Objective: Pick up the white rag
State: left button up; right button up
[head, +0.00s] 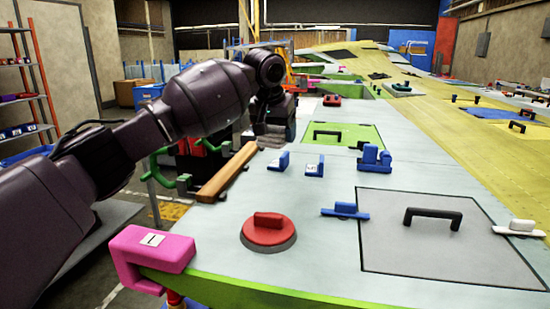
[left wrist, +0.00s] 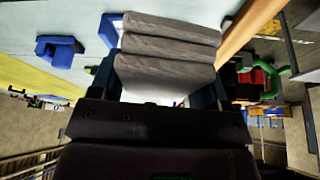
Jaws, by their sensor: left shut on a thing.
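My left gripper (head: 270,128) hangs over the far left edge of the wing panel in the head view, with its fingers mostly hidden by its own dark body. In the left wrist view, a folded rag (left wrist: 168,55), greyish white in this light with several stacked folds, sits between the fingers of my left gripper (left wrist: 166,85). The gripper is shut on it. My right gripper is not in view.
A wooden bar (head: 228,172) lies along the panel's left edge. Small blue brackets (head: 314,166), a blue clamp (head: 374,158), a red round knob (head: 268,230) and a pink corner clamp (head: 152,250) stand on the panel. Black handles sit on hatch covers (head: 440,255).

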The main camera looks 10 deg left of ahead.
aim_at(276, 128)
pick_arm(q)
notch_tip(276, 128, up, 16)
jog(key=p, duration=0.2)
jog(key=shift+r, duration=0.25)
